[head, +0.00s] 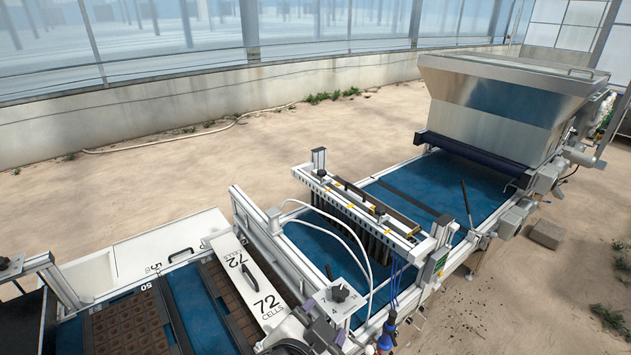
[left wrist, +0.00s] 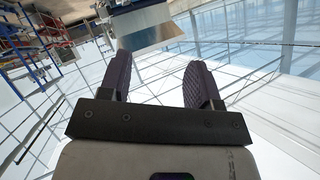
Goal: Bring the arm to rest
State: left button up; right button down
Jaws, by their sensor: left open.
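My left gripper (left wrist: 160,65) shows in the left wrist view with its two dark, ribbed fingers spread wide apart. Nothing is between them, and it touches nothing that I can see. Beyond the fingertips are a metallic box-like part (left wrist: 150,27), glass walls and floor, seen at a tilt. In the head view, purple-grey and dark parts show at the bottom edge beside the machine; I cannot tell whether they belong to my gripper. My right gripper is in neither view.
The tray seeder has a blue belt (head: 400,190), a row-seeding bar (head: 360,205) and a steel hopper (head: 510,100). Seed trays (head: 130,325) and a white plate marked 72 (head: 250,285) lie at the lower left. Open sandy floor (head: 200,165) lies behind.

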pick_arm(q)
jog(key=s+a+f+n+g+y, duration=0.1)
jog(key=s+a+f+n+y, duration=0.1)
jog(key=s+a+f+n, duration=0.5)
jog(key=a+f+g+y, duration=0.1)
jog(key=a+f, duration=0.5)
jog(key=a, duration=0.4)
jog(key=s+a+f+n+g+y, duration=0.1)
jog(key=s+a+f+g, duration=0.2)
jog(key=s+f, duration=0.65)
jog(key=s+a+f+n+g+y, duration=0.1)
jog(key=s+a+f+g, duration=0.2)
jog(key=s+f, duration=0.65)
notch_tip(320, 180, up, 18)
jog(key=s+p, duration=0.1)
jog(key=p, duration=1.5)
jog(key=shift+d+p, duration=0.3)
jog(key=shift+p, duration=0.05)
jog(key=shift+s, duration=0.1)
